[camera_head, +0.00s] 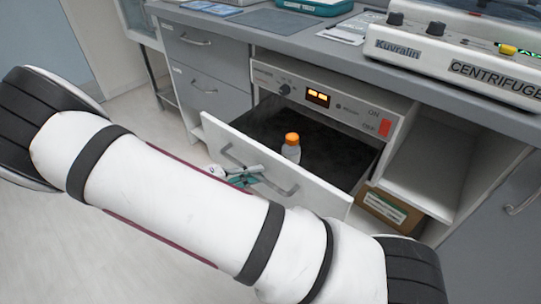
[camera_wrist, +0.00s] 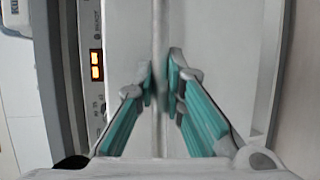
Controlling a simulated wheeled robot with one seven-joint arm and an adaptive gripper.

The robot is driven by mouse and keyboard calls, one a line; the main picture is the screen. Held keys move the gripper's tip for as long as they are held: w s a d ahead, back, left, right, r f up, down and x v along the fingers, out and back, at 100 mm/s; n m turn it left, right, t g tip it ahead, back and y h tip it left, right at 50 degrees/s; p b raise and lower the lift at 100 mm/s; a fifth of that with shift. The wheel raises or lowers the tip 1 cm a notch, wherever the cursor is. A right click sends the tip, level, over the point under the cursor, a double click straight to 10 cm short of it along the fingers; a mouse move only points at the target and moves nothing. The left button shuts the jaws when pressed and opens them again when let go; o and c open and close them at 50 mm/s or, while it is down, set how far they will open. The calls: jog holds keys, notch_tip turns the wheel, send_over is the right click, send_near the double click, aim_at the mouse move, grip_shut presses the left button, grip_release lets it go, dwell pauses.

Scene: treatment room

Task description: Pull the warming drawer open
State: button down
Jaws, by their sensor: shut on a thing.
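The warming drawer (camera_head: 345,200) stands pulled well out below its control panel in the head view, its dark interior showing. A bottle with an orange cap (camera_head: 292,148) stands upright inside it. The drawer's grey bar handle (camera_head: 284,189) runs across the white front. My gripper (camera_head: 250,176) is at the left part of the handle, partly hidden behind my arm. In the wrist view my gripper (camera_wrist: 161,80) has its teal-padded fingers on both sides of the handle bar (camera_wrist: 160,125), closed on it.
The control panel (camera_head: 330,102) has a lit orange display and a red switch. A centrifuge (camera_head: 455,55) stands on the counter. Closed drawers (camera_head: 205,65) are at the left, and an open shelf with a cardboard box (camera_head: 388,212) is at the right.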

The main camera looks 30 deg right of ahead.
jog(key=shift+s+a, duration=0.3)
jog(key=shift+a, duration=0.55)
jog(key=shift+s+a, duration=0.3)
jog(key=shift+a, duration=0.55)
jog(key=shift+s+a, duration=0.3)
jog(key=shift+a, duration=0.55)
jog(key=c, duration=1.7)
grip_release()
jog(key=shift+o, duration=0.2)
jog(key=a+r, duration=0.2)
jog(key=a, duration=0.9)
jog(key=shift+w+a, duration=0.35)
jog(key=shift+a, duration=0.05)
